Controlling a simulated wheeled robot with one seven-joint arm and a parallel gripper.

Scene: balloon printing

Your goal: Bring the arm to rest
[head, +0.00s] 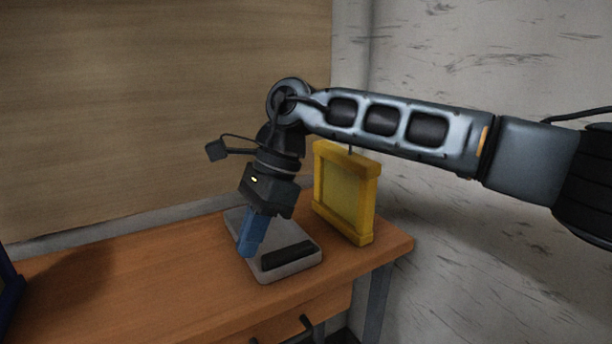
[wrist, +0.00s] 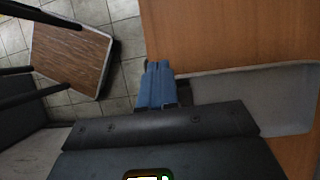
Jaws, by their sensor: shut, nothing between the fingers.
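My gripper (head: 246,252) has blue fingers, points down and is shut and empty. In the head view it is in front of a flat grey device (head: 300,268) with a black bar, which lies on the orange-brown wooden table (head: 150,275). I cannot tell whether the fingertips touch the device. In the wrist view the blue fingers of my gripper (wrist: 158,68) are together, and the grey device (wrist: 285,90) shows to their right. My arm reaches in from the right of the head view, bent at the wrist.
A yellow framed panel (head: 345,195) stands upright behind and right of the grey device. A dark blue object (head: 8,290) is cut off at the left edge. A wooden board (head: 150,100) rises behind the table. The table's left half is mostly clear.

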